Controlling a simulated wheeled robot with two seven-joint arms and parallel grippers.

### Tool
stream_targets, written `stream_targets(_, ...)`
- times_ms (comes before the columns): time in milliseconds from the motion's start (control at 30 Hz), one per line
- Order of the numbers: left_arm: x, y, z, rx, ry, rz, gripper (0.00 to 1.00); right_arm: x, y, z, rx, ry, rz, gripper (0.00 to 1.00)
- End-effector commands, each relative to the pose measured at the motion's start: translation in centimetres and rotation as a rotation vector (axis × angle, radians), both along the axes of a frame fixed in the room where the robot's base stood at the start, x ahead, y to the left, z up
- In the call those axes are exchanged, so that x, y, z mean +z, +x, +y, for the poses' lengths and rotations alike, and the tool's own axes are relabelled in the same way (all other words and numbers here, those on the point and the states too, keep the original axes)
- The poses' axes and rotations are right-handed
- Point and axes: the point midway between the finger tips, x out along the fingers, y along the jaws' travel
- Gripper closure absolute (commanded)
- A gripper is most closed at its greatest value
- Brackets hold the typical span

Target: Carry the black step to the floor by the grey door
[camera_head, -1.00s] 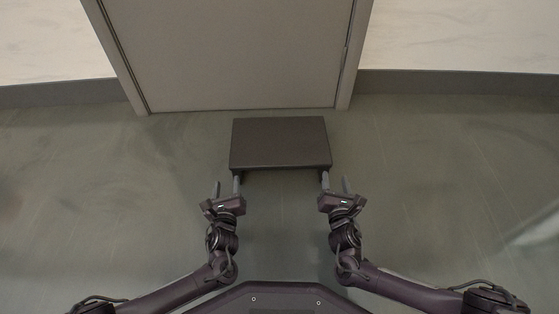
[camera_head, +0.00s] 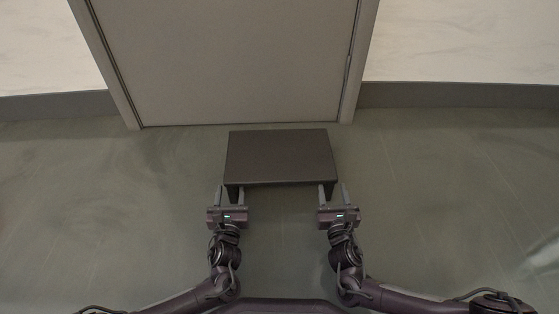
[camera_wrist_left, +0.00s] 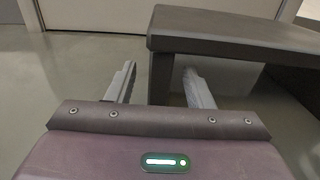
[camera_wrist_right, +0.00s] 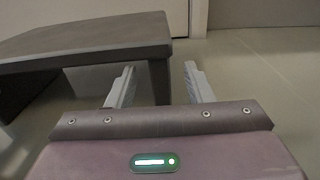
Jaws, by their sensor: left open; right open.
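The black step (camera_head: 280,156) stands upright on the floor just in front of the grey door (camera_head: 225,62). My left gripper (camera_head: 230,195) is open at the step's near left corner; in the left wrist view its fingers (camera_wrist_left: 160,84) lie either side of the step's leg (camera_wrist_left: 161,78). My right gripper (camera_head: 333,194) is open at the near right corner; in the right wrist view its fingers (camera_wrist_right: 160,84) lie either side of the other leg (camera_wrist_right: 160,82). Whether any finger touches a leg I cannot tell. The step also shows in the right wrist view (camera_wrist_right: 85,42).
The door frame (camera_head: 353,70) and the wall's dark baseboard (camera_head: 450,95) bound the far side. The green-grey floor (camera_head: 450,190) is clear to the left and right of the step. A narrow strip of floor may separate step and door.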

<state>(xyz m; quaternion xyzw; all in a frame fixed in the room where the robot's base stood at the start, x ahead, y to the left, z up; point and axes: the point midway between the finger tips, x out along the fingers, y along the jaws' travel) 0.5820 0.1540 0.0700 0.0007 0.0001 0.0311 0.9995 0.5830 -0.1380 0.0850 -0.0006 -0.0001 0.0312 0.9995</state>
Motion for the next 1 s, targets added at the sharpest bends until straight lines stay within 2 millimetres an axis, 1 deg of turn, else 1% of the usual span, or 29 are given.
stream_targets(33, 0.1, 0.9, 0.0, 0.002, 0.000, -0.003, 0.53, 0.2, 1.0, 0.1, 0.000, -0.001, -0.003, 0.53)
stream_targets(100, 0.1, 2.1, 0.1, 0.001, 0.001, -0.003, 0.53, 0.1, 2.1, 0.2, -0.001, -0.001, -0.003, 0.53)
stream_targets(200, 0.1, 3.6, 0.2, 0.001, 0.000, -0.002, 0.53, 0.1, 3.6, 0.3, -0.001, -0.001, -0.003, 0.53)
stream_targets(333, 0.1, 5.1, 0.3, 0.002, 0.000, -0.001, 0.53, 0.1, 5.1, 0.4, 0.000, -0.001, -0.002, 0.53)
stream_targets(500, 0.1, 6.0, 0.3, 0.000, -0.002, 0.000, 0.53, 0.1, 6.0, 0.4, 0.001, 0.001, -0.001, 0.53)
stream_targets(767, 0.0, 6.1, 0.3, 0.000, -0.002, 0.000, 0.53, 0.0, 6.1, 0.4, 0.000, 0.001, 0.000, 0.53)
stream_targets(867, 0.0, 6.1, 0.4, 0.000, -0.002, 0.000, 0.63, 0.0, 6.1, 0.4, 0.000, 0.001, 0.000, 0.63)
stream_targets(1000, 0.0, 6.1, 0.4, 0.000, -0.001, 0.001, 0.82, 0.0, 6.1, 0.4, 0.000, 0.001, 0.000, 0.82)
